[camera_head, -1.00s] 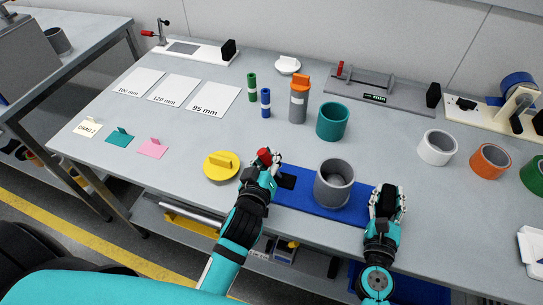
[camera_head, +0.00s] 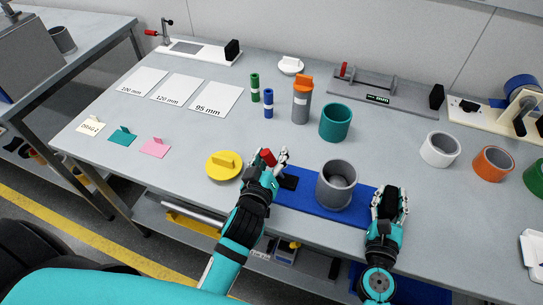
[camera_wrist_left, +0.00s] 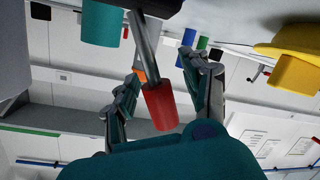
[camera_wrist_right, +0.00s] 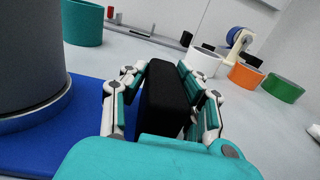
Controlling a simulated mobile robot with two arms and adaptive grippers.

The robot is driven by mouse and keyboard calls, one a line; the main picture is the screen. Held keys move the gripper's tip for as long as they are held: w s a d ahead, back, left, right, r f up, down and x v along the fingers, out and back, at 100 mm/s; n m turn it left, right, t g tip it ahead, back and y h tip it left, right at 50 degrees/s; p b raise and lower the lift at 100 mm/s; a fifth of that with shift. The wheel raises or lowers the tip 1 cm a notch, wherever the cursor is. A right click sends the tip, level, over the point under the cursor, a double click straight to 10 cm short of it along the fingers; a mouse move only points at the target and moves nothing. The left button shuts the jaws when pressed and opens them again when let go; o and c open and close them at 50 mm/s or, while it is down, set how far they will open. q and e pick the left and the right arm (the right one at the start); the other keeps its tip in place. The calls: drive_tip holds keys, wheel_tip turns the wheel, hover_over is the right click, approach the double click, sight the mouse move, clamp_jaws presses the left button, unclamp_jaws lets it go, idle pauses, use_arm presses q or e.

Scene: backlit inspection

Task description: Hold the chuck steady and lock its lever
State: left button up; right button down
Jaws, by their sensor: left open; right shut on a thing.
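The chuck is a blue base plate (camera_head: 300,199) at the front edge of the bench, with a grey ring (camera_head: 336,186) standing upright on it. Its lever has a metal rod (camera_wrist_left: 146,40) and a red handle (camera_head: 268,157) at the plate's left end. My left gripper (camera_head: 277,160) is open around the red handle; in the left wrist view the handle (camera_wrist_left: 162,108) lies between the spread fingers. My right gripper (camera_head: 388,200) is at the plate's right end. In the right wrist view it is shut on a black block (camera_wrist_right: 163,100), which is mostly hidden in the head view.
A yellow disc (camera_head: 223,166) lies just left of my left gripper. A teal ring (camera_head: 335,123), an orange-topped cylinder (camera_head: 301,102) and blue and green pegs stand behind the chuck. White (camera_head: 440,149) and orange (camera_head: 492,162) rings stand to the right, with clear bench before them.

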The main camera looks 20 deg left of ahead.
sight(267, 153)
use_arm(q)
wheel_tip(267, 153, up, 10)
drive_tip(key=shift+f, duration=0.1)
drive_tip(key=c, duration=0.3)
drive_tip(key=shift+s+a+f+m, duration=0.15)
drive_tip(key=shift+f+m, duration=0.15)
drive_tip(key=shift+m, duration=0.4)
drive_tip(key=shift+c, duration=1.2)
drive_tip(key=m, duration=0.1)
drive_tip(key=s+f+m+t, duration=0.1)
drive_tip(key=m, duration=0.1)
drive_tip(key=f+m+h, duration=0.1)
drive_tip(key=m, duration=0.1)
drive_tip(key=shift+s+a, duration=0.1)
drive_tip(key=shift+s, duration=0.15)
clamp_jaws()
drive_tip(key=s+d+f+m+t+h, duration=0.1)
drive_tip(key=s+d+f+m+h, duration=0.15)
drive_tip(key=s+m+h, duration=0.55)
drive_tip(key=s+d+f+m+h, duration=0.1)
drive_tip(key=s+f+m, duration=0.25)
drive_tip(key=m, duration=0.85)
drive_tip(key=r+x, duration=0.1)
drive_tip(key=x, duration=0.9)
drive_tip(key=shift+a+f+m+h, duration=0.2)
drive_tip(key=shift+a+f, duration=0.15)
drive_tip(key=shift+a, duration=0.55)
drive_tip(key=shift+a+f+m+h, duration=0.2)
drive_tip(key=shift+a+f, duration=0.1)
drive_tip(key=shift+a, duration=0.6)
